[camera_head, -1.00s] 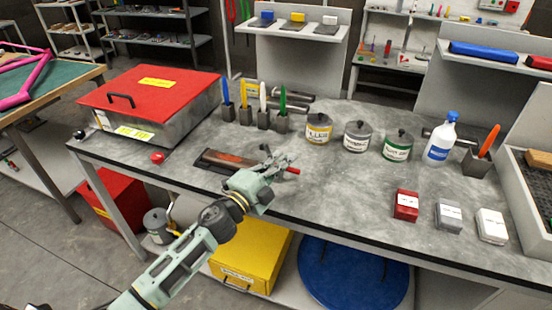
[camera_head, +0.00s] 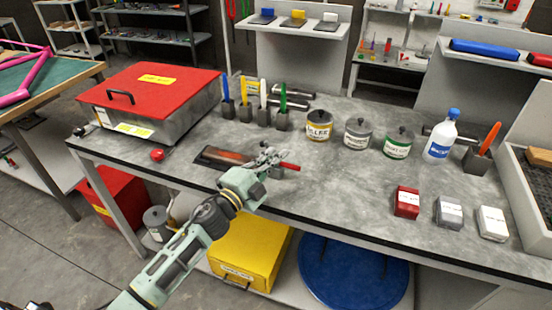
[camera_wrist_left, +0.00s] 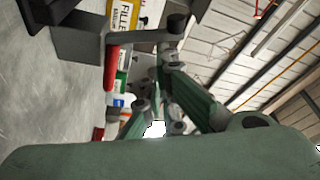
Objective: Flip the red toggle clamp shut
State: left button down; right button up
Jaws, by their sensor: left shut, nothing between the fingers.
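The red handle (camera_head: 290,166) of the toggle clamp sticks out to the right of my left gripper (camera_head: 267,154), low over the bench near its front edge. In the left wrist view the red handle (camera_wrist_left: 111,70) hangs beside a dark block and a grey bar with a black knob (camera_wrist_left: 176,22). My left gripper's green fingers (camera_wrist_left: 163,72) are shut and empty, to the right of the red handle and just under the bar; I cannot tell whether they touch it. In the head view the gripper hides much of the clamp. My right gripper is out of view.
A red-lidded box (camera_head: 150,92) stands at the bench's left end. Behind are brush holders and three cans, including a yellow one (camera_head: 319,126). Small red, grey and white boxes stand at right; the bench between is clear.

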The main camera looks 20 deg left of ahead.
pick_arm(q)
jog(key=shift+a+n+b, duration=0.25)
jog(key=shift+n+b, duration=0.1)
jog(key=shift+n, duration=0.25)
jog(key=a+n+t+y+b, duration=0.1)
jog(key=n, duration=0.2)
jog(key=a+n+t+y+b, duration=0.1)
jog(key=n, duration=0.3)
jog(key=a+n+t+y+b, duration=0.1)
jog(key=a+n, duration=0.1)
jog(key=n, duration=0.1)
jog(key=shift+a+f+n+y, duration=0.1)
jog(key=shift+f+n+y, duration=0.3)
jog(key=shift+w+a+f+n+y+b, duration=0.2)
jog(key=shift+n+y, duration=0.25)
jog(key=shift+n, duration=0.5)
jog(key=shift+s+a+f+n+y+b, duration=0.1)
jog(key=shift+s+a+f+n+y, duration=0.2)
jog(key=shift+n, duration=0.6)
jog(key=shift+w+a+f+n+y+b, duration=0.1)
jog(key=shift+w+a+n+y, duration=0.15)
jog(key=shift+n+y, duration=0.5)
jog(key=shift+n, duration=0.3)
